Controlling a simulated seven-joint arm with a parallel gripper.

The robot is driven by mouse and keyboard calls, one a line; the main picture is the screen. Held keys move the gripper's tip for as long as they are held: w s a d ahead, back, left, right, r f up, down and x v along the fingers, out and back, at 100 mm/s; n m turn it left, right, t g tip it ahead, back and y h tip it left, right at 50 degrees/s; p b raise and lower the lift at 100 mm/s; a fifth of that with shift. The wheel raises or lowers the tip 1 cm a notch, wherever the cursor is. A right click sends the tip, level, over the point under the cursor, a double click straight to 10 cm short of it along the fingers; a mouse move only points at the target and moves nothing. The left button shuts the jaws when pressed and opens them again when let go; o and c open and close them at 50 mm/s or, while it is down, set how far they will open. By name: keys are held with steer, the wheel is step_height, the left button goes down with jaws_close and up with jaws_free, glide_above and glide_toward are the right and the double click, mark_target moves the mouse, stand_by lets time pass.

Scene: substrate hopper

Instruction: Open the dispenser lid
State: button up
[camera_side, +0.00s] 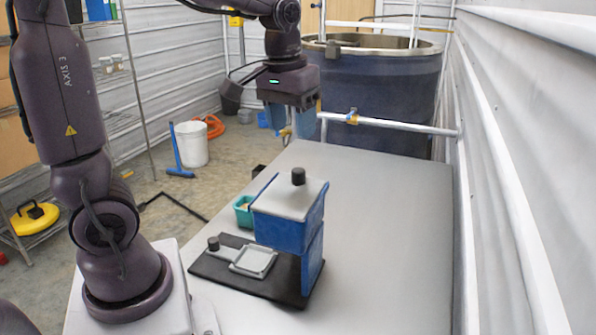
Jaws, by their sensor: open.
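The dispenser (283,229) is a blue hopper on a blue upright, standing on a black base plate on the table. Its lid (291,196) is a flat grey plate that lies closed over the hopper, with a black knob (298,176) on top. My gripper (291,133) hangs above and behind the dispenser, pointing down, with blue fingers. It is open and apart from the lid and knob. I see nothing held between the fingers, though the fingertips are small in this view.
On the black base (217,270) lies a grey square frame (253,261) with a black-knobbed slide (213,243). A teal container (243,214) stands behind the dispenser's left side. The table (390,230) is clear to the right. A rail (395,126) and large tank (385,90) stand behind.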

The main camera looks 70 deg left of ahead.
mark_target(298, 170)
steer(key=w+a+r+n+g, duration=0.1)
steer(key=w+a+r+n, duration=0.1)
steer(key=w+a+n, duration=0.1)
steer(key=shift+n, duration=0.3)
steer(key=f, duration=1.3)
steer(key=shift+s+d+f, duration=0.1)
steer(key=shift+s+f, duration=0.05)
steer(key=shift+s, duration=0.1)
